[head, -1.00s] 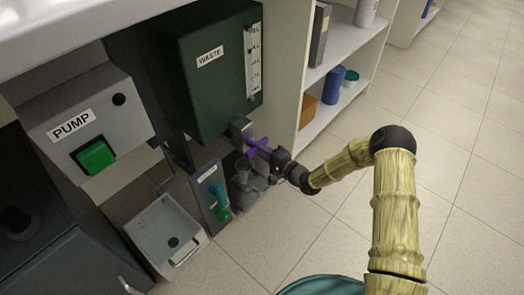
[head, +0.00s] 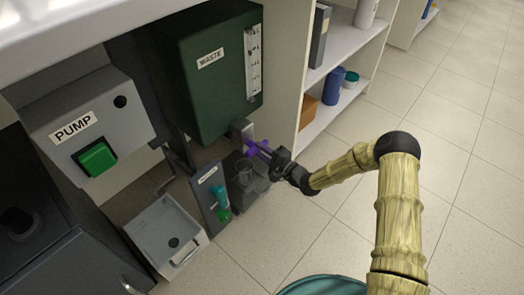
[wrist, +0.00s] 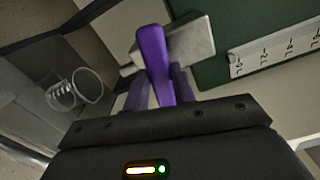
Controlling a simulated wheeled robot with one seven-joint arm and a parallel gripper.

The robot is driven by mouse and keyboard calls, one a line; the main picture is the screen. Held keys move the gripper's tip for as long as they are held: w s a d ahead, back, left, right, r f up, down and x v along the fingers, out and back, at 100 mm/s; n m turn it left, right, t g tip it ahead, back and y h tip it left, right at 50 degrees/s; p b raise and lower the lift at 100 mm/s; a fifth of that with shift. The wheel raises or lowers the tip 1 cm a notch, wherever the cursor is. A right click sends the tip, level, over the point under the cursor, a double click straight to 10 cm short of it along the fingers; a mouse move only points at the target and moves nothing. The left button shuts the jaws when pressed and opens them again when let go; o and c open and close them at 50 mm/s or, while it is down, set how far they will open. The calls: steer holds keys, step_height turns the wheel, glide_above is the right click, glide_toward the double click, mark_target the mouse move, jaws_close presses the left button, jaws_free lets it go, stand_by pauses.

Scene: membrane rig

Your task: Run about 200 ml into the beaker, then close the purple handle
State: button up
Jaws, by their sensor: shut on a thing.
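The purple handle (head: 257,147) is on the metal valve block (head: 241,130) under the green WASTE tank (head: 212,75). My gripper (head: 270,153) is shut on the purple handle. In the wrist view the handle (wrist: 154,62) stands between my fingers, with the valve block (wrist: 188,45) behind it. The clear beaker (head: 246,172) stands below the valve on a dark stand. In the wrist view the beaker (wrist: 75,91) is at the left, with graduation marks. I cannot make out its liquid level or a stream.
The grey PUMP box (head: 85,115) with a green button (head: 97,158) is at the left. Shelves (head: 333,90) are at the right; floor in front is clear.

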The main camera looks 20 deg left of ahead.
steer(key=shift+f, duration=0.1)
stand_by(0.3)
steer(key=m, duration=0.3)
stand_by(0.4)
steer(key=shift+m, duration=1.5)
steer(key=shift+b, duration=0.3)
steer(key=shift+f+m, duration=0.1)
steer(key=shift+m, duration=0.5)
steer(key=shift+m+b, duration=0.35)
steer(key=shift+m, duration=0.45)
